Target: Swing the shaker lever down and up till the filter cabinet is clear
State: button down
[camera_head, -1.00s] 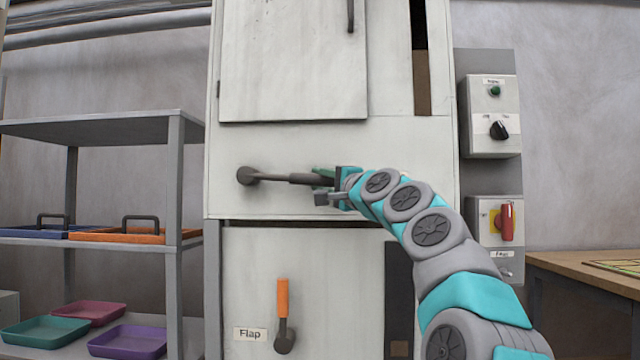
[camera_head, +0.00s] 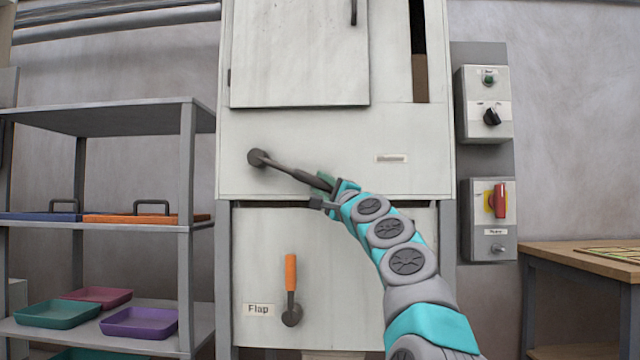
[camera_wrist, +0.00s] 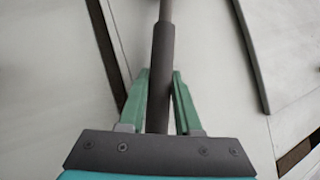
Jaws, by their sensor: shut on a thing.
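The filter cabinet (camera_head: 300,150) is a pale grey-white cabinet filling the middle of the head view. The dark shaker lever (camera_head: 285,170) pivots on a round hub at its left end and slopes down to the right. In the wrist view the lever's thick dark grip (camera_wrist: 161,75) runs between the green fingers. My gripper (camera_head: 326,190) is shut on this grip; it also shows in the wrist view (camera_wrist: 159,105). The lever's outer end is hidden by my gripper. A narrow upright slot (camera_head: 418,75) at the cabinet's upper right is dark above and brown below.
Below is a flap lever with an orange handle (camera_head: 290,272), pointing up. Switch boxes (camera_head: 484,105) hang at the right, one with a red knob (camera_head: 499,201). A shelf (camera_head: 110,227) with trays stands left, a wooden table (camera_head: 580,255) right.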

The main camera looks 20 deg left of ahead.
jog(key=shift+f, duration=0.1)
dwell(0.3)
jog(key=c, duration=0.6)
grip_release()
jog(key=shift+s, duration=0.1)
